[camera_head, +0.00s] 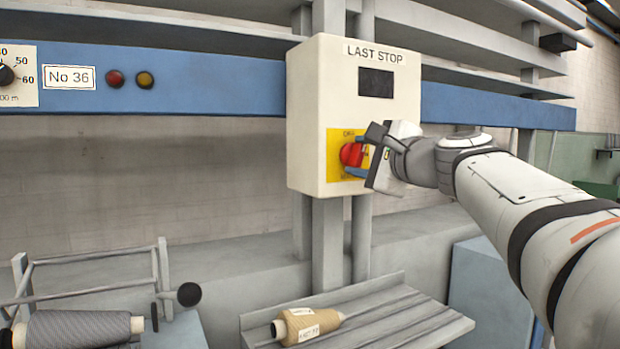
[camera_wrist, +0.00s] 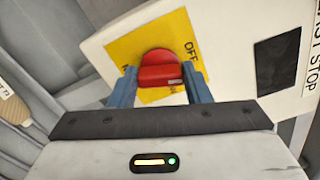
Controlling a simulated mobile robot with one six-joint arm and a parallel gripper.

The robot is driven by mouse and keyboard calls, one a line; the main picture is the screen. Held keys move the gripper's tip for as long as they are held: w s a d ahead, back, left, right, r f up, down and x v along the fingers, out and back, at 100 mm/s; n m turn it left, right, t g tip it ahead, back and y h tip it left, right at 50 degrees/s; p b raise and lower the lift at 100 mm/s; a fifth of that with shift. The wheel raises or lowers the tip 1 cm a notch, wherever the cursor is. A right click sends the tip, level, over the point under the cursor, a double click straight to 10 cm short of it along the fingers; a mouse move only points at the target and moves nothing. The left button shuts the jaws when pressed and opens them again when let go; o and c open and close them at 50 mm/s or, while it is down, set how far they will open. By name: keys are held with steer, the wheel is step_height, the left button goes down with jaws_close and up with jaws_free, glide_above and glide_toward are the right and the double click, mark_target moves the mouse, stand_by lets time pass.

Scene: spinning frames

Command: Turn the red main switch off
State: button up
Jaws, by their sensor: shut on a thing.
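The red main switch (camera_head: 351,154) sits on a yellow plate (camera_head: 334,160) on the front of a cream box (camera_head: 306,110) labelled LAST STOP. In the wrist view the red switch (camera_wrist: 160,70) lies between the two blue fingers of my gripper (camera_wrist: 160,85), with the word OFF on the plate beside it. My gripper (camera_head: 362,158) reaches in from the right in the head view and is shut on the switch's handle. The gripper hides part of the plate's right side in the head view.
A blue rail (camera_head: 200,84) runs behind the box, with a No 36 label (camera_head: 70,77) and two small round buttons at left. Below, a tan yarn cone (camera_head: 305,325) lies on a grey slatted tray (camera_head: 425,325). A dark bobbin (camera_head: 80,328) is at lower left.

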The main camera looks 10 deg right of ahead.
steer(key=shift+f+n+b, duration=0.15)
steer(key=shift+n+b, duration=0.75)
steer(key=shift+n, duration=0.05)
steer(key=shift+f+n+b, duration=0.15)
steer(key=shift+n+b, duration=0.75)
steer(key=shift+n, duration=0.05)
steer(key=o, duration=1)
steer(key=shift+r, duration=0.2)
steer(key=shift+s, duration=0.1)
steer(key=shift+s+d, duration=0.1)
steer(key=shift+s, duration=0.15)
steer(key=v, duration=0.7)
steer(key=shift+b, duration=0.3)
